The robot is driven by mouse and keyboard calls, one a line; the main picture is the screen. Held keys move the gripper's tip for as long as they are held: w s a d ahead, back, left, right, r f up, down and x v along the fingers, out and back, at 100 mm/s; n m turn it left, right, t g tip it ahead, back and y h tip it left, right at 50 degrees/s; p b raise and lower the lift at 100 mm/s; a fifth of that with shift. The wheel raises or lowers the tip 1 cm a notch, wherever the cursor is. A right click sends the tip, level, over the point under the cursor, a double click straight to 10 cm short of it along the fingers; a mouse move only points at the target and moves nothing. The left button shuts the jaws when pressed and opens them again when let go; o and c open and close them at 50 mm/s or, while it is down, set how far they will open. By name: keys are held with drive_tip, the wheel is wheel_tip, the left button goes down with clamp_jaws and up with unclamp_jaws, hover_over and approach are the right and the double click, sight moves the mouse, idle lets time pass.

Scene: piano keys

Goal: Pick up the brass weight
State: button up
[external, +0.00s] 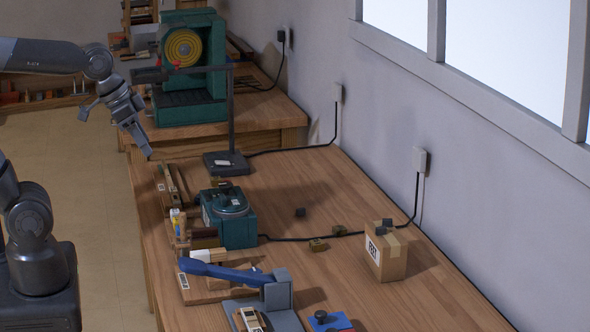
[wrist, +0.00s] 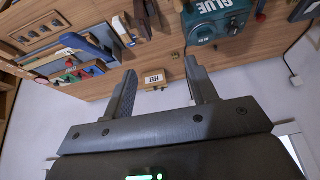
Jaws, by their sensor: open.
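Two small brass-coloured pieces lie on the workbench in the external view, one (external: 318,245) left of the felt box and one (external: 339,230) a little behind it. Either could be the brass weight; they are too small to tell. My gripper (external: 140,140) hangs over the bench's left edge, beside the dark stand and well away from both pieces. In the wrist view my gripper (wrist: 159,68) has its two fingers spread apart with nothing held between them. I cannot make out the brass weight clearly in the wrist view.
A cardboard felt box (external: 386,255), a green glue pot (external: 232,220), a blue-handled tool (external: 225,271) and a dark stand (external: 226,163) occupy the bench (external: 360,298). A black cord crosses near the brass pieces. The wall bounds the right side.

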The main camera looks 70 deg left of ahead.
drive_tip(key=w+a, duration=1)
drive_tip(key=w, duration=0.2)
hover_over(215, 178)
drive_tip(key=s, duration=0.4)
wheel_tip(215, 178, down, 21)
drive_tip(key=shift+g, duration=0.4)
drive_tip(key=x, duration=1)
drive_tip(key=shift+d, duration=0.1)
drive_tip(key=shift+c, duration=0.5)
drive_tip(key=c, duration=0.9)
